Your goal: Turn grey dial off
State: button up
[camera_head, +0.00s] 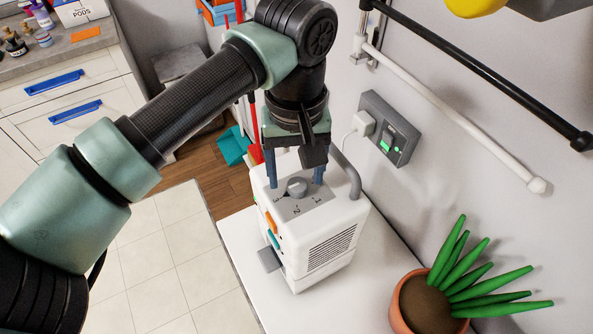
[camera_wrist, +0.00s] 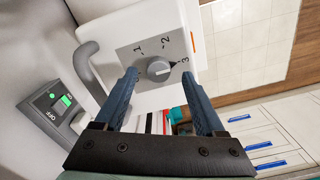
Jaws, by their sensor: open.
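The grey dial (camera_head: 296,187) is on the top face of a white appliance (camera_head: 325,240), on a grey plate marked with numbers. In the wrist view the dial (camera_wrist: 158,70) has its dark pointer toward the 3. The marks 1, 2 and 3 are readable there; any off mark is hidden or not readable. My gripper (camera_head: 295,179) is open above the appliance's top, pointing down. In the wrist view my gripper (camera_wrist: 160,76) has one blue finger on each side of the dial, with visible gaps between fingers and dial.
A grey handle (camera_head: 350,175) curves up beside the dial. A wall socket with a green-lit switch (camera_head: 385,146) and a white plug is behind. A potted plant (camera_head: 470,275) stands right on the white surface. A white rail (camera_head: 460,120) and a black rail run along the wall.

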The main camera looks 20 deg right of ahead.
jog(key=shift+f, duration=0.7)
jog(key=shift+d, duration=0.1)
grip_shut()
